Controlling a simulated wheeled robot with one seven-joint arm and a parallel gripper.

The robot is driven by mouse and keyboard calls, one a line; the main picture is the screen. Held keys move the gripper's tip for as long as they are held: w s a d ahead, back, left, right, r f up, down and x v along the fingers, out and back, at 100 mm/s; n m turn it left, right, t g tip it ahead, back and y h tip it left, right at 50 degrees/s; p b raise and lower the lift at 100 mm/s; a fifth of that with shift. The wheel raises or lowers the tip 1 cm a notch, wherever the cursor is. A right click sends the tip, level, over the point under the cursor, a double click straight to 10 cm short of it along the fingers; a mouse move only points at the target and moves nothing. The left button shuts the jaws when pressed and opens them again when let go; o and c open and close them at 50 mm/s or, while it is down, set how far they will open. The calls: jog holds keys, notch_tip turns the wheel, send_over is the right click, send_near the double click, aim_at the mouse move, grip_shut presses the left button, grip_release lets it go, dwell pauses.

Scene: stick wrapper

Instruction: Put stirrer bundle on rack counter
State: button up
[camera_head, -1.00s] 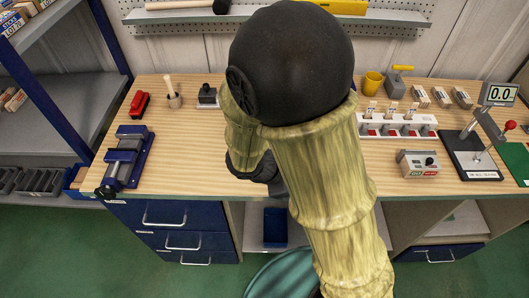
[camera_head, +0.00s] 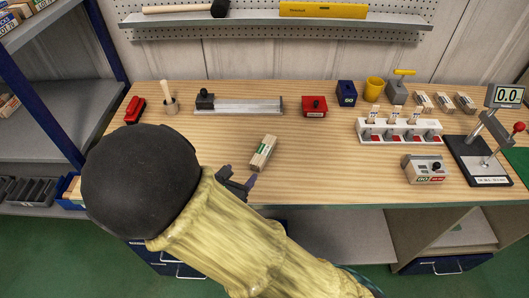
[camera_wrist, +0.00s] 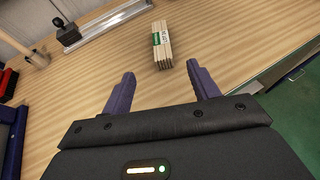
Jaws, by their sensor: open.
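The stirrer bundle (camera_head: 263,152), a small pale wooden block of sticks with a green and white label, lies on the wooden workbench. My gripper (camera_head: 237,182) is just in front of it and to its left, apart from it. In the wrist view the bundle (camera_wrist: 161,45) lies beyond and between the two open purple fingers (camera_wrist: 163,88), with nothing between them. The rack counter is not clearly identifiable; a blue shelf rack (camera_head: 50,93) stands at the left with boxes on its upper shelf.
A metal rail fixture (camera_head: 238,107), red box (camera_head: 314,106), blue box (camera_head: 346,93) and yellow cup (camera_head: 374,88) stand behind. A white slotted holder (camera_head: 398,131), a small GO box (camera_head: 424,168) and a gauge stand (camera_head: 480,165) are at right. The bench middle is clear.

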jog(key=p, duration=0.1)
send_near(262, 151)
jog(key=x, duration=0.4)
jog(key=shift+d+r, duration=0.1)
jog(key=shift+r, duration=0.1)
jog(key=shift+w+f, duration=0.1)
jog(key=shift+w, duration=0.05)
jog(key=shift+d, duration=0.1)
jog(key=x, duration=0.2)
jog(key=p+x, duration=0.1)
jog(key=x, duration=0.2)
jog(key=shift+f, duration=0.3)
jog(key=c, duration=1.2)
jog(key=shift+o, duration=0.2)
jog(key=shift+r, duration=0.1)
